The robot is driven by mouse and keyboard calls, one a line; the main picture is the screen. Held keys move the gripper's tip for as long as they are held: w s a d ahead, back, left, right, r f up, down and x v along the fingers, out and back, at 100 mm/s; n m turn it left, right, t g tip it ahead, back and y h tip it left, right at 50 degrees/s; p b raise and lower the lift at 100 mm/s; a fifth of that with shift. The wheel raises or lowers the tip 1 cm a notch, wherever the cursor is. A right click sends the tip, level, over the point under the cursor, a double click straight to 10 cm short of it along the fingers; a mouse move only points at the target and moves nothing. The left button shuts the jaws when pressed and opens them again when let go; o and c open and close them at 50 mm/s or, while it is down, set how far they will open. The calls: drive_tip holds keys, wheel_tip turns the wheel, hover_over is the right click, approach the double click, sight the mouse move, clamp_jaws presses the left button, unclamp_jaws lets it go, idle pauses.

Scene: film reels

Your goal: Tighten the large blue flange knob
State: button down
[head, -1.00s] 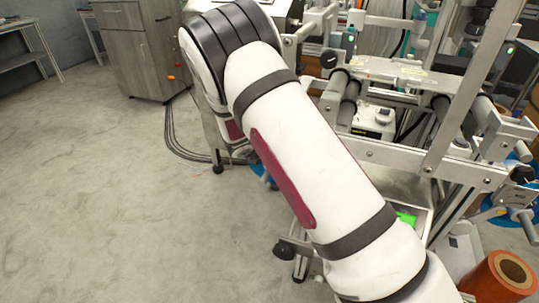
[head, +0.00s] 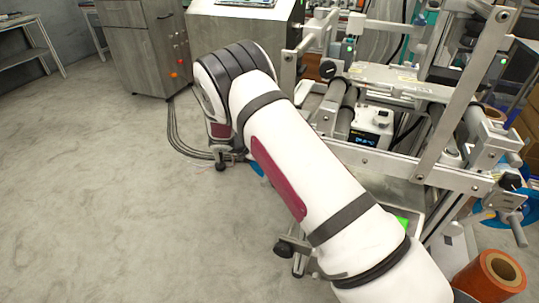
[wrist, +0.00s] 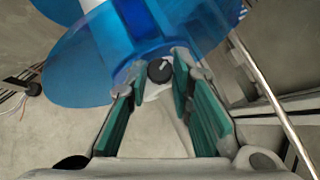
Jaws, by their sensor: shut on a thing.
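In the wrist view a large translucent blue flange (wrist: 85,70) fills the upper part, with a round blue hub at its middle. A small black knob (wrist: 160,71) shows at the hub's centre, between my fingertips. My gripper (wrist: 158,76) has teal-padded fingers, one on each side of the hub, and is shut on the blue flange knob. The exact contact at the fingertips is hard to see. In the head view my arm hides the gripper and most of this flange; only a blue sliver (head: 257,168) shows beside the arm.
A metal frame machine with rollers (head: 400,80) stands to the right of my arm. An orange roll (head: 495,275) lies at the lower right, near another blue flange (head: 520,207). A grey cabinet (head: 140,50) stands at the back left. The floor at left is clear.

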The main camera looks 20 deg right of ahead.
drive_tip(key=shift+d, duration=0.1)
drive_tip(key=c, duration=1.4)
unclamp_jaws()
drive_tip(key=shift+r, duration=0.1)
drive_tip(key=shift+v, duration=3.95)
